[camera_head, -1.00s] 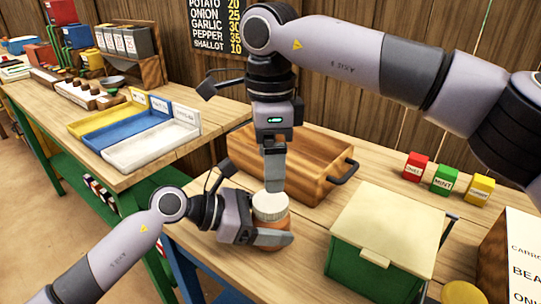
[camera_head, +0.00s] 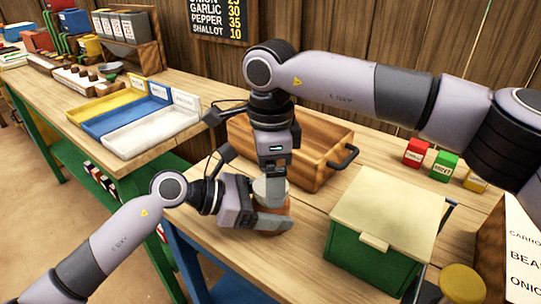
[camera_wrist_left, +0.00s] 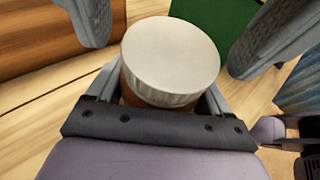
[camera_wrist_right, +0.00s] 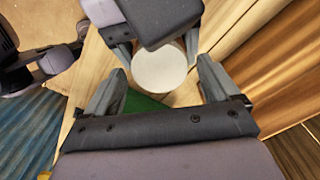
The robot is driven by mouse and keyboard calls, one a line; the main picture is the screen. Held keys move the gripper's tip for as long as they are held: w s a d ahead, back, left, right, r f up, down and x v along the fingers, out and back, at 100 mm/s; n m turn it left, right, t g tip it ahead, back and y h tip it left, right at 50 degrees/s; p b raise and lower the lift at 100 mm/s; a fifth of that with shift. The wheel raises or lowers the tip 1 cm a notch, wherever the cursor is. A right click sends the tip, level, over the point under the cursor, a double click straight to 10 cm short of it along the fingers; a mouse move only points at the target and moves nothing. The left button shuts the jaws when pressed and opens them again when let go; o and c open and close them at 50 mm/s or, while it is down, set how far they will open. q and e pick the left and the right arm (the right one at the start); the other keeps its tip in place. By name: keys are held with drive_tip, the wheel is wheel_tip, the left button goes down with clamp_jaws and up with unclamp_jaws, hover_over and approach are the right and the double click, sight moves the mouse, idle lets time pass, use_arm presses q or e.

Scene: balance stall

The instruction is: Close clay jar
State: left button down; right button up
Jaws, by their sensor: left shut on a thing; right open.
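The clay jar (camera_head: 264,207) is brown and upright at the table's front edge in the head view, mostly hidden by my grippers. A round whitish lid (camera_head: 266,188) sits on its top; whether it is fully seated I cannot tell. The lid also fills the middle of the left wrist view (camera_wrist_left: 172,52), with brown jar body (camera_wrist_left: 130,98) below. My left gripper (camera_head: 268,217) is shut around the jar body from the left.
A wooden crate (camera_head: 325,165) with a dark handle stands behind the jar. A green box with a cream lid (camera_head: 388,205) is close on the right. Red, green and yellow small boxes (camera_head: 443,163) stand farther back. White, blue and yellow trays (camera_head: 150,135) lie on the left table.

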drive_tip(key=shift+f, duration=0.5)
drive_tip(key=c, duration=1.1)
drive_tip(key=shift+m, duration=0.9)
drive_tip(key=o, duration=1.2)
drive_tip(key=shift+o, duration=0.2)
wheel_tip(320, 180, up, 12)
